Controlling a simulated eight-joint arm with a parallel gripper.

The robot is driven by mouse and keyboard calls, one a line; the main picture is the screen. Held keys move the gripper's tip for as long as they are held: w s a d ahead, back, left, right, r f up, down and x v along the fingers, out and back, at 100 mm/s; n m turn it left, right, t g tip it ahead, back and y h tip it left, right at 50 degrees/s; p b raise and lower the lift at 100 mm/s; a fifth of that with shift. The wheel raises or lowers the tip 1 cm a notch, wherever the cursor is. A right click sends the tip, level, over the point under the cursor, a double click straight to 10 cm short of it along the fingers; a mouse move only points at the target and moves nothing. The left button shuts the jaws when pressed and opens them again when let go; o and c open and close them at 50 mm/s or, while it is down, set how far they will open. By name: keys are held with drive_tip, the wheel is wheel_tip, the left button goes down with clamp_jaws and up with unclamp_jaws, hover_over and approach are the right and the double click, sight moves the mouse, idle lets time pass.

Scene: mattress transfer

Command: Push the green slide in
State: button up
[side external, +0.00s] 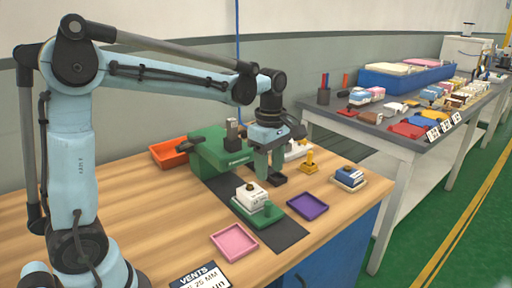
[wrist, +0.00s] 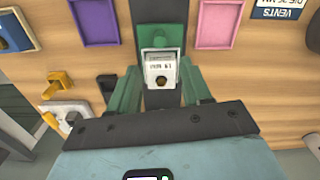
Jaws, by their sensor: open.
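The green slide (side external: 277,215) sits on a dark track in front of the green machine body (side external: 222,148), apart from it. A white block (side external: 250,196) with printed lettering and a dark knob on top rests on the slide. In the wrist view the slide (wrist: 162,34) is at top centre and the white block (wrist: 160,68) is below it. In the wrist view the fingers of my gripper (wrist: 160,78) appear either side of the white block; contact cannot be told.
A purple tray (side external: 307,206), a pink tray (side external: 235,242) and an orange tray (side external: 168,152) lie around the track (side external: 288,236). A yellow piece (side external: 309,163), a blue-and-white block (side external: 348,178) and a small black block (wrist: 107,84) stand nearby. Bare wood lies left of the track.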

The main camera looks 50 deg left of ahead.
sight(268, 202)
wheel_tip(268, 202, down, 12)
drive_tip(key=shift+f, duration=0.1)
idle(0.6)
drive_tip(key=shift+c, duration=0.3)
clamp_jaws()
drive_tip(key=shift+a, duration=0.15)
